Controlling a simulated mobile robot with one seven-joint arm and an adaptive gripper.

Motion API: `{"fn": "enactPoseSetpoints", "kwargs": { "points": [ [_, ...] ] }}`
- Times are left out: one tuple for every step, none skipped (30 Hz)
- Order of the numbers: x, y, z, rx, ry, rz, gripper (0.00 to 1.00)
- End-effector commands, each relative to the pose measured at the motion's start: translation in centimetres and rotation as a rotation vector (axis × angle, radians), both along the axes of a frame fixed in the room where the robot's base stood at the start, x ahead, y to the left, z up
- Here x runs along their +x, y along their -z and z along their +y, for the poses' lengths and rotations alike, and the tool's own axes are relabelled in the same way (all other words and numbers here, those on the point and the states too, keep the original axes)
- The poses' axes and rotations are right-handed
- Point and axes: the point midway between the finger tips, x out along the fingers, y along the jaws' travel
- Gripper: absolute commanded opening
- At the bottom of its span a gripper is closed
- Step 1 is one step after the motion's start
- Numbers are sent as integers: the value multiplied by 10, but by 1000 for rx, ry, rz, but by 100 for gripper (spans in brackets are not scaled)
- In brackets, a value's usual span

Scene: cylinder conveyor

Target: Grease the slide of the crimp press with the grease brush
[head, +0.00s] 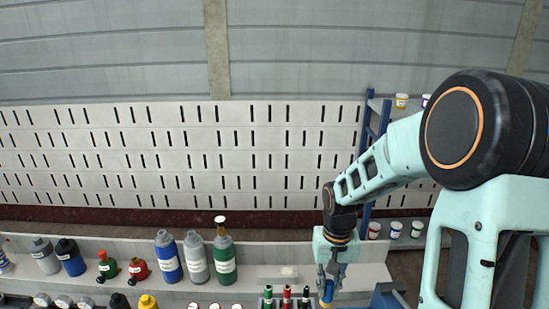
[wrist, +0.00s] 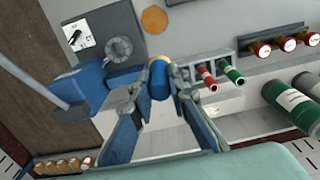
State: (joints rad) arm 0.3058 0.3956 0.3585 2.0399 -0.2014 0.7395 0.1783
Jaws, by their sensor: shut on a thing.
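My gripper (head: 328,283) is shut on a short blue cylinder with a tan end, which looks like the grease brush (wrist: 160,80). In the head view its blue and yellow body (head: 327,294) shows below the fingers, at the picture's lower edge. The crimp press appears to be the blue and grey machine (wrist: 88,84) left of the gripper in the wrist view, with a lever and a round grey dial. Part of it shows in the head view (head: 386,299), right of the gripper. I cannot make out its slide. The brush seems apart from the press.
A grey rack with red and green capped tubes (wrist: 207,77) stands close beside the gripper. Large bottles (head: 197,258) and small oil cans (head: 138,270) line the bench to the left. A blue shelf frame (head: 369,150) with small tubs stands behind my arm.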

Motion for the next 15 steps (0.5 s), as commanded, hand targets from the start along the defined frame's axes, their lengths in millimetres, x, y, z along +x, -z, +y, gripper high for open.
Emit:
{"fn": "enactPoseSetpoints", "kwargs": {
  "points": [
    [0, 0, 0, 0, 3, 0, 0],
    [0, 0, 0, 0, 3, 0, 0],
    [0, 0, 0, 0, 2, 0, 0],
    [0, 0, 0, 0, 2, 0, 0],
    [0, 0, 0, 0, 1, 0, 0],
    [0, 0, 0, 0, 1, 0, 14],
    [0, 0, 0, 0, 1, 0, 11],
    [0, 0, 0, 0, 0, 0, 8],
    [0, 0, 0, 0, 0, 0, 3],
    [0, 0, 0, 0, 0, 0, 0],
    [0, 0, 0, 0, 0, 0, 0],
    [0, 0, 0, 0, 0, 0, 0],
    [0, 0, 0, 0, 0, 0, 0],
    [0, 0, 0, 0, -1, 0, 0],
    [0, 0, 0, 0, -1, 0, 0]
  ]
}}
